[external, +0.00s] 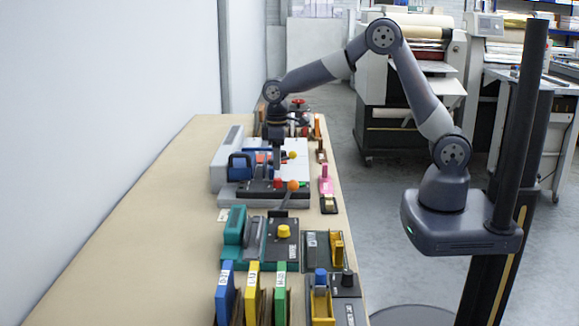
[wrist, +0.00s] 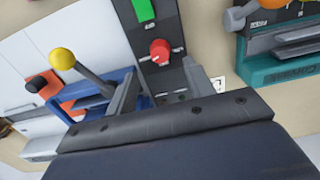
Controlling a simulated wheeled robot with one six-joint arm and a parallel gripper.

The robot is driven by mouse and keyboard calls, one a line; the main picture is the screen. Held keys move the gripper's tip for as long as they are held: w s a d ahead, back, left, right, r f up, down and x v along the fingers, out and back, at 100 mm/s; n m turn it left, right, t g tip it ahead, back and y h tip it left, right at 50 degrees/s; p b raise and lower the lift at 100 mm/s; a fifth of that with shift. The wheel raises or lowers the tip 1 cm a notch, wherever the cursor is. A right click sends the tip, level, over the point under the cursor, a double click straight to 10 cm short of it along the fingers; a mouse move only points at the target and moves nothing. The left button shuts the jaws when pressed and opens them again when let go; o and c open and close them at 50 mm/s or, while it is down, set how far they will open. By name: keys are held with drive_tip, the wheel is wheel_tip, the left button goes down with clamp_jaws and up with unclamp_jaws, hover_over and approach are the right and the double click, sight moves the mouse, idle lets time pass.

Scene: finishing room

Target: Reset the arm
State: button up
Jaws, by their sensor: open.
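My arm reaches left from its column over the far part of the bench. My gripper (external: 277,138) hangs downward at its end, above the devices at the far end of the bench. In the wrist view my gripper (wrist: 160,88) is open, with its two fingers apart and nothing between them. A dark panel with a red knob (wrist: 160,50) and a green block (wrist: 143,10) lies below and beyond the fingers. The fingertips are small in the external view, so their exact height above the bench cannot be told.
A yellow-knobbed lever (wrist: 62,58) stands left of the fingers and a teal device (wrist: 285,65) lies to the right. The bench (external: 130,220) has free room on its left. Blue, yellow and green upright binders (external: 252,292) stand at the near end.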

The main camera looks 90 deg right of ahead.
sight(278, 179)
wheel_tip(278, 179, down, 6)
drive_tip(key=shift+p, duration=0.35)
drive_tip(key=s+r+t+b, duration=0.3)
drive_tip(key=r+b, duration=0.1)
drive_tip(key=r, duration=0.6)
drive_tip(key=shift+a+m+b, duration=0.15)
drive_tip(key=shift+m+b, duration=0.15)
drive_tip(key=shift+b, duration=0.1)
drive_tip(key=shift+s, duration=0.1)
idle(0.5)
